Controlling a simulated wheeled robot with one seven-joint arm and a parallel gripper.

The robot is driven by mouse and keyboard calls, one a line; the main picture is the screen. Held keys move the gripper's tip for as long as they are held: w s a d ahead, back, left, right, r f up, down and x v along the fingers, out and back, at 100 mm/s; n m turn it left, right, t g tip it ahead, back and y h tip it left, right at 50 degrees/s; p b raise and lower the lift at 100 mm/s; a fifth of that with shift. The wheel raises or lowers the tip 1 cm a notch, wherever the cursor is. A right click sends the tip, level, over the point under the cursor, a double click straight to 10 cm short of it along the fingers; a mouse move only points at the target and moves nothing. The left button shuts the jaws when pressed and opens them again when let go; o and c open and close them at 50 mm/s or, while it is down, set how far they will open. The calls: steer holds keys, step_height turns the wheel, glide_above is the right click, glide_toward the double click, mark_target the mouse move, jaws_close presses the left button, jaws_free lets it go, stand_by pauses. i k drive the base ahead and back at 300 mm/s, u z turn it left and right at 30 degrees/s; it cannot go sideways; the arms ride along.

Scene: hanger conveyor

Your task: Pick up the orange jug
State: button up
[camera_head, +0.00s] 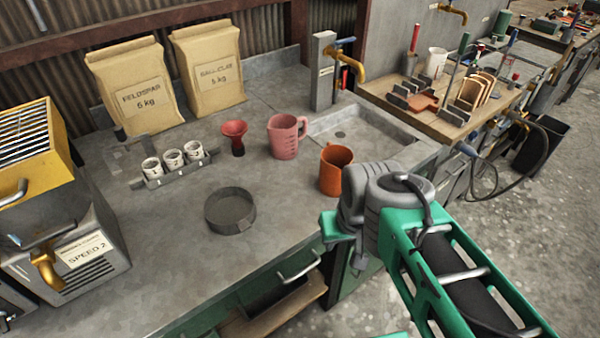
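The orange jug (335,172) stands upright on the grey worktop, near its front right corner and in front of the sink. Its opening faces up, and its right side is close to or partly behind my arm in this view. My gripper (342,232) is at the end of my green and grey arm, just in front of the orange jug and near the worktop edge. The wrist hides most of it, so I cannot see its fingers clearly or whether they touch anything. The orange jug rests on the worktop.
A pink measuring jug (284,140) stands behind and left of the orange jug, with a red funnel-shaped cup (235,134) beside it. A round grey sieve (229,212) lies left. The sink (355,137) and tap (350,65) are behind. Worktop between sieve and orange jug is clear.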

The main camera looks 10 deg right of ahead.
mark_target(332, 158)
steer(key=u, duration=3.9)
steer(key=k, duration=2.8)
steer(key=z, duration=1.05)
steer(key=i, duration=0.5)
steer(key=u, duration=0.05)
